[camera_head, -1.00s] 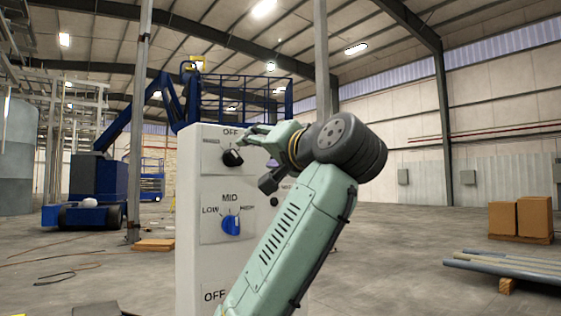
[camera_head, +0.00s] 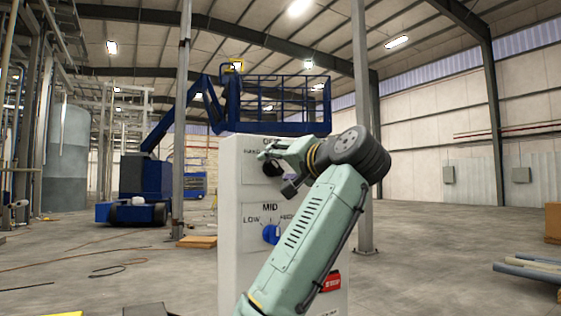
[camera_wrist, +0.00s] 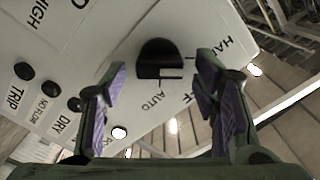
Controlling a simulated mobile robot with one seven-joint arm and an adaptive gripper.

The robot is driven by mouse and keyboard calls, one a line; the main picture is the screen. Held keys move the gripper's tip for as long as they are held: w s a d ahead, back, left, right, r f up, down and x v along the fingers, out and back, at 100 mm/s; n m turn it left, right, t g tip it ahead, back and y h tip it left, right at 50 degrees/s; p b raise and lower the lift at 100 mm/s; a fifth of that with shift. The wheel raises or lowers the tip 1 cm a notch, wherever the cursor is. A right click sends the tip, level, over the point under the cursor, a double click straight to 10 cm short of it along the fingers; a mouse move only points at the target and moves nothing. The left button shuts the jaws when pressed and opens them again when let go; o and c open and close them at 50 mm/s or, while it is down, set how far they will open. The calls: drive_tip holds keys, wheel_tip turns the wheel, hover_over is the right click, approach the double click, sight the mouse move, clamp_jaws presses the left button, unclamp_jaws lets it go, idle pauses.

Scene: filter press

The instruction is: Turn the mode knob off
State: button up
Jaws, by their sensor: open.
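The mode knob (camera_wrist: 160,58) is black with a pale mark, on a white panel face lettered HAND, OFF and AUTO in the wrist view. I cannot tell for certain which label the mark points at. My gripper (camera_wrist: 163,72) is open, with one finger on each side of the knob in the picture. I see no contact, and the depth gap is unclear. In the head view, my gripper (camera_head: 267,150) is in front of the upper panel plate and hides part of the knob and its lettering.
The white control panel (camera_head: 229,240) also carries a blue LOW–MID–HIGH knob (camera_head: 270,234) below, partly behind my arm. Small dark buttons (camera_wrist: 50,88) line the panel in the wrist view. A steel post (camera_head: 364,130) and a blue lift (camera_head: 145,180) stand behind.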

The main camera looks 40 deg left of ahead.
drive_tip(key=shift+a, duration=0.1)
drive_tip(key=shift+c, duration=0.4)
drive_tip(key=c, duration=1.1)
